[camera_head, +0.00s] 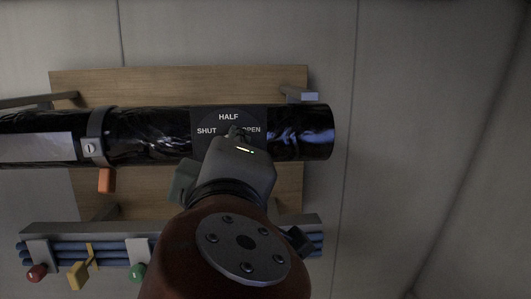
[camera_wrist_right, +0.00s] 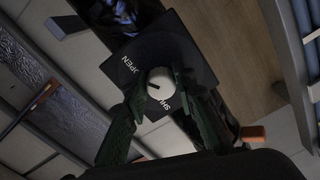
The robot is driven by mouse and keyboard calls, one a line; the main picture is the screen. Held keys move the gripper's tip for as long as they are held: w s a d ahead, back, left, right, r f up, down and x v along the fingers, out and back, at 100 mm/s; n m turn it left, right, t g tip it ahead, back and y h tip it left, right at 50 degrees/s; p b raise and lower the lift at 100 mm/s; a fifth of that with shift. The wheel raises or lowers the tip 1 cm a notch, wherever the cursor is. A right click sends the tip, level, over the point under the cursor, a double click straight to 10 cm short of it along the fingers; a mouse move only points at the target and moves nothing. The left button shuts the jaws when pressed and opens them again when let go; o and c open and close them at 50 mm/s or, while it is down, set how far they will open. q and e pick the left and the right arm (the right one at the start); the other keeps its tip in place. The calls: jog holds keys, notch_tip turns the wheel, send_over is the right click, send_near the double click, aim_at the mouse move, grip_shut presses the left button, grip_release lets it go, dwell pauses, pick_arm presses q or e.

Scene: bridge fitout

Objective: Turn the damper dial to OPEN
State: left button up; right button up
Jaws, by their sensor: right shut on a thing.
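The damper dial is a pale round knob (camera_wrist_right: 160,84) on a dark square plate (camera_wrist_right: 192,62) in the right wrist view. A short dark mark on the knob points to the picture's left; I cannot tell exactly which label it meets. OPEN is readable at the plate's left, and another label below the knob is partly hidden. In the head view the plate (camera_head: 228,117) reads SHUT left, HALF top, OPEN right, and my gripper hides the knob. My right gripper (camera_wrist_right: 156,88) has its green fingers on both sides of the knob, shut on it. My left gripper is not in view.
The plate sits on a glossy black duct (camera_head: 150,128) with a clamp (camera_head: 93,147) and orange tab (camera_head: 107,180). A wooden board (camera_head: 180,84) is behind it. Below, a rail carries blue pipes (camera_head: 65,257) and coloured tags. The wall at the right is clear.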

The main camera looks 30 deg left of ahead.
jog(key=shift+r, duration=0.15)
dwell(0.3)
jog(key=o, duration=1.2)
jog(key=shift+w+a, duration=0.1)
jog(key=shift+a, duration=0.05)
jog(key=shift+c, duration=0.2)
jog(key=v, duration=1.2)
